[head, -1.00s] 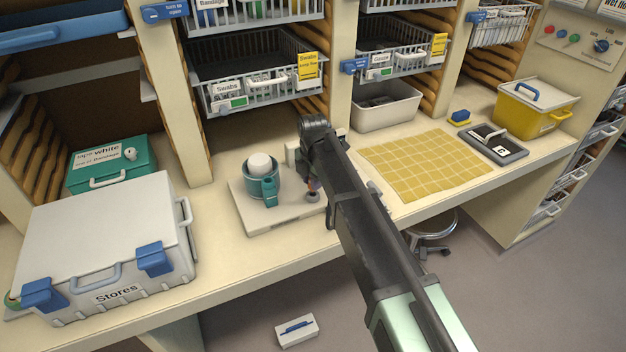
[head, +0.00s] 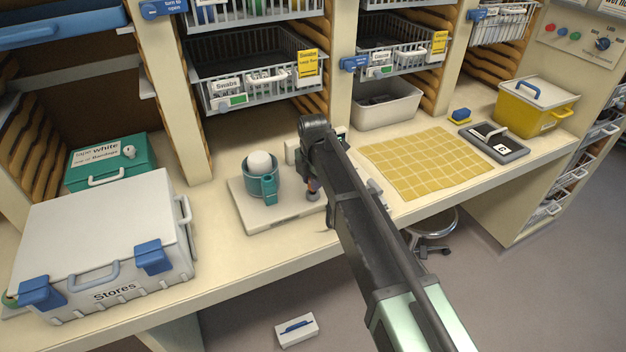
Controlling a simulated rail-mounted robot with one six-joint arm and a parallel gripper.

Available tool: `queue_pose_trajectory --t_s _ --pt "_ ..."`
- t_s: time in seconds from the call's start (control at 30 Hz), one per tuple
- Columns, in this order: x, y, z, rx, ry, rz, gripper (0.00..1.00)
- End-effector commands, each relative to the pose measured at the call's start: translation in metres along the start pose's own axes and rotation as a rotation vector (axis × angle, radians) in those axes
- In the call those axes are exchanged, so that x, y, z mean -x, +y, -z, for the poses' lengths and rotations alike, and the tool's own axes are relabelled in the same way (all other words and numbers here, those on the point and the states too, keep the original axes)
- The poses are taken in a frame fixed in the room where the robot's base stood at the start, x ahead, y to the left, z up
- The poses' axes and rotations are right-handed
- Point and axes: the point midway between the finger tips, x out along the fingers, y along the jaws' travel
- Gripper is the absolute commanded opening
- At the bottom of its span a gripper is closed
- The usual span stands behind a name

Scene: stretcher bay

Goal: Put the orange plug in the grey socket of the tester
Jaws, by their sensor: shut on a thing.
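My arm reaches down over the bench, and its dark links cover most of my gripper (head: 312,180). A small orange piece, apparently the orange plug (head: 311,185), shows at the gripper's lower end beside the arm. A small dark grey round part, perhaps the grey socket (head: 313,196), shows just below it. I cannot tell whether the two touch or how they line up. The pale part behind my wrist, with a small dark display (head: 341,134), may belong to the tester; the arm hides much of it.
A teal cup (head: 262,184) with a white rounded thing stands on a cream plate (head: 258,222) left of the gripper. A yellow gridded mat (head: 424,163) lies to the right. A white Stores case (head: 105,235) fills the left. Wire baskets (head: 255,72) hang above.

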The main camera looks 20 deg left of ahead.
Motion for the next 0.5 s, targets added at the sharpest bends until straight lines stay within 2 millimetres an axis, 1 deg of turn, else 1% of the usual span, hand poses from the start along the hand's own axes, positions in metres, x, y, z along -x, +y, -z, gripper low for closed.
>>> queue_pose_trajectory --t_s 0.5 --pt "-0.013 0.000 0.000 0.000 0.000 0.000 0.00"
